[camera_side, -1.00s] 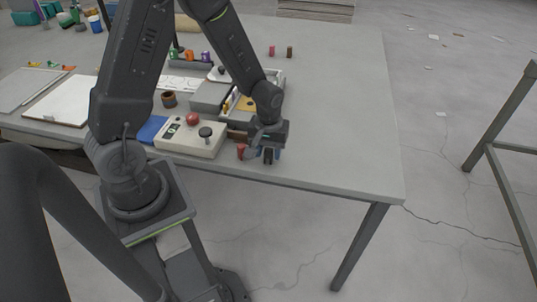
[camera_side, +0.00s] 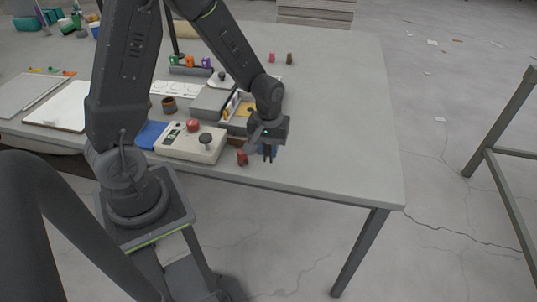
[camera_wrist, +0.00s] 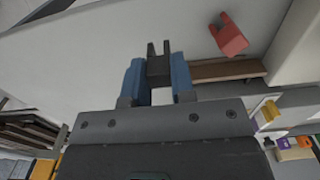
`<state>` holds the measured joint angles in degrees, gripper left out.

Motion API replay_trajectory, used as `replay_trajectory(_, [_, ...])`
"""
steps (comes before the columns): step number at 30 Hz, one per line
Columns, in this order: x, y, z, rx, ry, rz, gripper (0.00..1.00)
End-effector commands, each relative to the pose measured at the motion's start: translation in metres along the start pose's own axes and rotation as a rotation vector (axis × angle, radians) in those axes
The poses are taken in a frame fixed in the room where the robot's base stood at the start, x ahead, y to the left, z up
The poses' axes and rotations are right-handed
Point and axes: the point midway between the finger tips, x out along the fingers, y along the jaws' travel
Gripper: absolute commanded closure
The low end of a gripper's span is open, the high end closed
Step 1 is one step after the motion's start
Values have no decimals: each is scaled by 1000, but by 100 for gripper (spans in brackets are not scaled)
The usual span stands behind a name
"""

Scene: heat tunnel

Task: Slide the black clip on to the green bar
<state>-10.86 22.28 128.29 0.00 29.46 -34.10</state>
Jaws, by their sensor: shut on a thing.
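My gripper (camera_wrist: 157,82) is shut on the black clip (camera_wrist: 159,66), which sits between its two blue fingers with its two prongs pointing away from the wrist. In the side view, my gripper (camera_side: 267,150) hangs near the table's front edge, just right of a red clip, and the black clip (camera_side: 268,154) shows small at its tip. A small green piece (camera_side: 173,60) stands at the left end of a dark rack at the back; I cannot tell if it is the green bar.
The red clip (camera_side: 242,157) stands close left of my gripper; it also shows in the wrist view (camera_wrist: 228,35). A control box (camera_side: 190,142) with a red button and a black knob lies further left. Grey trays (camera_side: 211,101) stand behind.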

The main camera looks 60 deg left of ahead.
Motion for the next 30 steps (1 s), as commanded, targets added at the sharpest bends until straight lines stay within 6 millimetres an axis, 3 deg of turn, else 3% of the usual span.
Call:
replay_trajectory(1, [-13, 1, -1, 0, 7, 5, 99])
replay_trajectory(9, [-48, -64, -14, -10, 5, 2, 99])
replay_trajectory(16, [-70, -100, -21, -5, 3, 1, 99])
replay_trajectory(23, [-81, -111, -38, -1, 2, 1, 99])
replay_trajectory(26, [-87, -106, -62, 0, 2, 1, 99])
replay_trajectory(30, [-97, -96, -109, 0, 1, 0, 99])
